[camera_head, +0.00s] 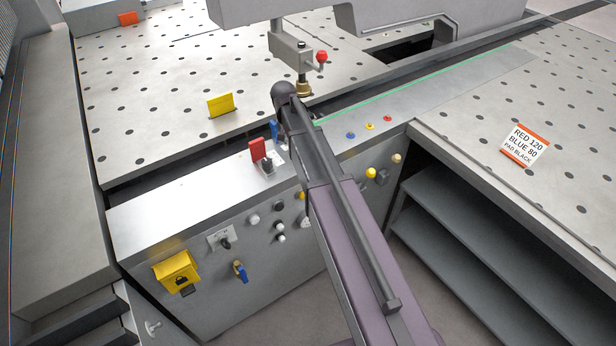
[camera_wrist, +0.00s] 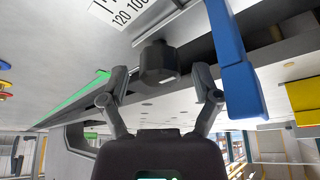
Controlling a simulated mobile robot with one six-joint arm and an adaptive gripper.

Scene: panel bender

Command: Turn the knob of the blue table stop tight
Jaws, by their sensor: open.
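The blue table stop (camera_wrist: 235,62) is an upright blue plate at the right of the wrist view. In the head view only part of the blue stop (camera_head: 274,131) shows beside my arm. A dark faceted knob (camera_wrist: 158,63) stands next to the blue plate in the wrist view. My gripper (camera_wrist: 161,80) is open, with one finger on each side of the knob. A gap shows between the knob and each finger, and I see no contact. In the head view my arm hides the knob and the gripper's fingertips.
A red stop (camera_head: 258,150) stands close by on the front ledge, and a yellow stop (camera_head: 221,104) stands farther back. A white scale label (camera_wrist: 122,12) lies by the knob. A spindle with a red-ball lever (camera_head: 321,57) hangs behind my arm. The front panel carries several buttons.

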